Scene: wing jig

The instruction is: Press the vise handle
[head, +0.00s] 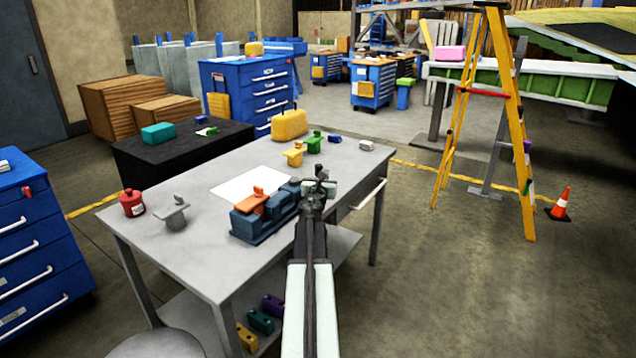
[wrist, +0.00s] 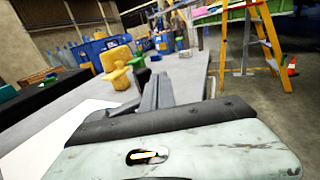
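A blue bench vise (head: 258,232) stands on the grey worktable near its front right edge. An orange block-like piece (head: 250,203) sits on top of it. My gripper (head: 318,178) is above the table just right of the vise, at the end of my pale arm. The vise handle cannot be made out; my arm and gripper cover that side of the vise. In the wrist view, grey finger-like bars (wrist: 157,92) point away over the table, close together. Their opening is unclear and nothing shows held. I cannot tell whether my gripper touches the vise.
The grey worktable (head: 205,260) also holds a white sheet (head: 250,184), a red container (head: 132,203), a small grey vise-like object (head: 175,212), a yellow case (head: 289,124) and small yellow and green pieces. A yellow ladder (head: 505,120) and orange cone (head: 561,205) stand right.

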